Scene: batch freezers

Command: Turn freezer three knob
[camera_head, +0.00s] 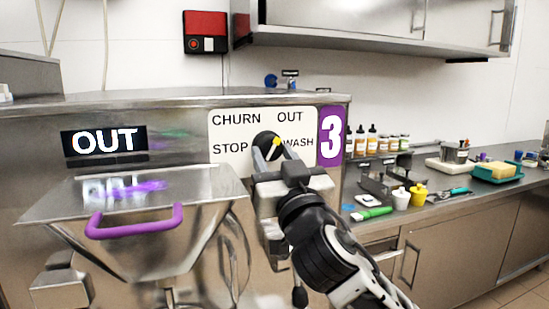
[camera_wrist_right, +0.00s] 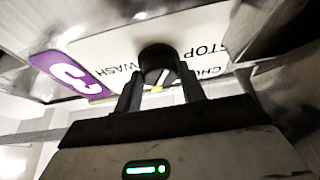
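A purple sign (camera_head: 331,136) reads 3. My left gripper is out of view.
A display (camera_head: 103,141) reads OUT. Below it is a steel hopper with a purple handle (camera_head: 134,222). On the right, a counter holds bottles (camera_head: 372,140), white and yellow jars (camera_head: 418,195) and a teal tray (camera_head: 490,176). A wall cabinet (camera_head: 345,42) hangs above.

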